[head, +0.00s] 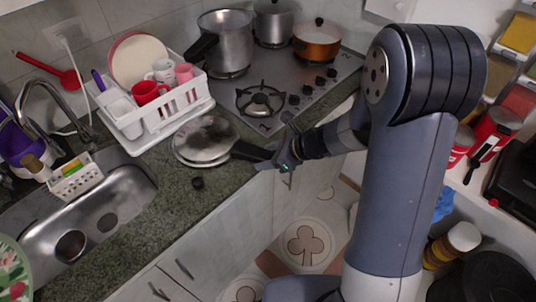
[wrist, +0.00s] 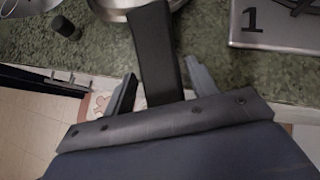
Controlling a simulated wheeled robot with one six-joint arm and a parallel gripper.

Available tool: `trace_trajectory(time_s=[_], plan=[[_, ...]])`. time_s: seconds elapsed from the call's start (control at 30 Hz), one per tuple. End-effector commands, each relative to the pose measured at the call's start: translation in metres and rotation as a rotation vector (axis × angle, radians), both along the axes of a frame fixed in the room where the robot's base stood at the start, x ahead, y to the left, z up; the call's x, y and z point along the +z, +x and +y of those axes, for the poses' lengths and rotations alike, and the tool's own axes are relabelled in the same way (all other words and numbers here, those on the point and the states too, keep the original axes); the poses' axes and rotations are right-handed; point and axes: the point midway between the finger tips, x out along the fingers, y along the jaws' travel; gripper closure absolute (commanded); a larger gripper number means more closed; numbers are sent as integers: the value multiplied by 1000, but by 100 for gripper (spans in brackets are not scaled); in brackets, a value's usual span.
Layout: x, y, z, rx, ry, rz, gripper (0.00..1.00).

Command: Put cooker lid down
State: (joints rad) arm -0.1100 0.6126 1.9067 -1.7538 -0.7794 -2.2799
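The cooker lid (head: 203,138) is a round silver metal lid with a long black handle (head: 250,152). It appears to lie on the green stone counter between the dish rack and the stove, its handle pointing right over the front edge. My gripper (head: 276,152) is at the handle's free end. In the wrist view, the black handle (wrist: 154,45) runs between my two fingers (wrist: 160,68), with a narrow gap showing on each side, so the gripper looks open around it. Only the lid's rim (wrist: 122,8) shows at the top there.
The stove (head: 290,95) stands right of the lid, with an open silver pot (head: 226,48) and an orange pan (head: 317,42) at its back. A white dish rack (head: 160,112) is behind left. A small black knob-like piece (head: 198,183) lies in front, near the sink (head: 110,215).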

Motion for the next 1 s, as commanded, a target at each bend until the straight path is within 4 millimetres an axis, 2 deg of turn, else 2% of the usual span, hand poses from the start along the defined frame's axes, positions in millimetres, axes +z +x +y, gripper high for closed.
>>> trace_trajectory(time_s=[0.37, 0.8, 1.0], plan=[[6, -1, -5, -2, 2, -2, 44], [58, -19, -64, -5, 1, -6, 44], [75, -26, -82, -2, 2, -4, 44]])
